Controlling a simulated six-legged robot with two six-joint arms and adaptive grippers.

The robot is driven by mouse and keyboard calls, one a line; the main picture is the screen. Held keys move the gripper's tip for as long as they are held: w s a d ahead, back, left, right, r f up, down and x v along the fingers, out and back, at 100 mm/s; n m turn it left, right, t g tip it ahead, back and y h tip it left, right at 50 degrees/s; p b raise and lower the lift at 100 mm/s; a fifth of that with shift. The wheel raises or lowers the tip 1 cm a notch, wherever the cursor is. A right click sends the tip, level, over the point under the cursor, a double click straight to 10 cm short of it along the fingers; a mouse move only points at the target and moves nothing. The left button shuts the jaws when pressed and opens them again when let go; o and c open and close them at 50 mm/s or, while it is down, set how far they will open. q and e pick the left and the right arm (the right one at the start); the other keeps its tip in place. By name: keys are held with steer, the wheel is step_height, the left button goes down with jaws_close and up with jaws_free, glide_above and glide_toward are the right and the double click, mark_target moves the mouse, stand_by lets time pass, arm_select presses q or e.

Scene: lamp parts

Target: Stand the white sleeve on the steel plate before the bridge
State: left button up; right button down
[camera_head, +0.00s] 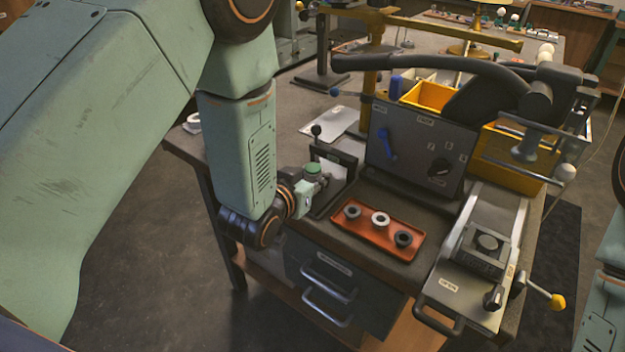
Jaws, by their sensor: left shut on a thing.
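My left gripper (322,179) reaches in from the left over the workbench, at a small dark upright frame. It is shut on a small pale piece (337,173) that seems to be the white sleeve, mostly hidden by the fingers. A green-topped round part (313,169) shows at the gripper; I cannot tell whether it belongs to it. The dark frame (347,160), perhaps the bridge, stands just behind the fingertips. The steel plate cannot be told apart with certainty there. I cannot tell whether the pale piece touches anything below. My right gripper is out of view.
An orange tray (345,224) with two dark rings and one white ring (380,220) lies to the right. Behind it stands a grey panel (415,150) with a blue lever. A slide fixture (485,250) fills the bench's right end. Yellow bins (428,95) stand behind.

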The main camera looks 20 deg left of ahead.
arm_select(q)
steer(key=shift+w+a+f, duration=0.1)
steer(key=shift+a+f, duration=0.05)
steer(key=shift+f, duration=0.1)
steer(key=shift+d+f, duration=0.1)
steer(key=shift+d, duration=0.1)
steer(key=o, duration=1.1)
steer(key=shift+a, duration=0.15)
steer(key=shift+o, duration=0.2)
